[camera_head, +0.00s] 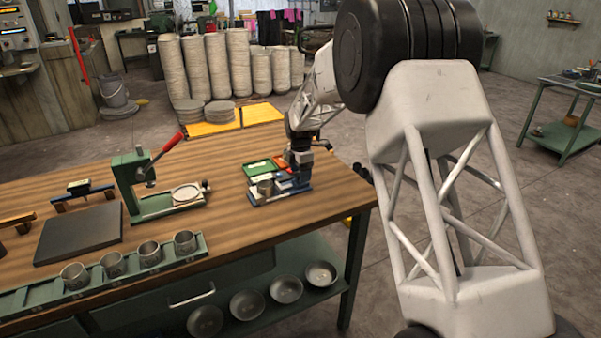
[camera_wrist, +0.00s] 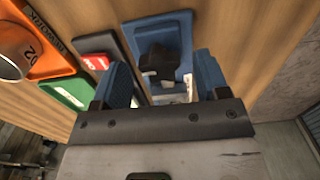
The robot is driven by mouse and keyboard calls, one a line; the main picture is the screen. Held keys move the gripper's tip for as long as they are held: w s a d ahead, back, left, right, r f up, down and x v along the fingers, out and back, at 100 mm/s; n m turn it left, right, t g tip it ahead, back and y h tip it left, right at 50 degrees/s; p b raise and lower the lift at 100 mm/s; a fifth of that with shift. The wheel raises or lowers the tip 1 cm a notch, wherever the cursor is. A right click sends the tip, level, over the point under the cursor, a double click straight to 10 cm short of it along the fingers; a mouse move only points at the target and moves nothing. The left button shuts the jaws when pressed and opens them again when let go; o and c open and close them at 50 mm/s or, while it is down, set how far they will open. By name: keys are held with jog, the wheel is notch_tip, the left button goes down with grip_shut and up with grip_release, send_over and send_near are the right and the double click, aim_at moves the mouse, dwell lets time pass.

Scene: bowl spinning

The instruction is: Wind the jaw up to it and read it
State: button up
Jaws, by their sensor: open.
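In the wrist view a blue fixture (camera_wrist: 177,25) on the wooden bench carries a black block-like part (camera_wrist: 161,66). My gripper (camera_wrist: 164,78) is open, its two blue fingers on either side of that part; I cannot tell whether they touch it. White lettered labels show partly below the part. In the head view my gripper (camera_head: 300,165) is over a group of small fixtures and trays near the bench's right end. A grey metal cup (camera_head: 265,184) stands there. No readable scale or number shows.
A green lever press (camera_head: 130,180) and a rack of cups (camera_head: 195,258) stand to the left. Bare bench (camera_head: 235,225) lies between.

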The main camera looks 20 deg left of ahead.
jog(key=shift+f, duration=0.1)
jog(key=c, duration=0.9)
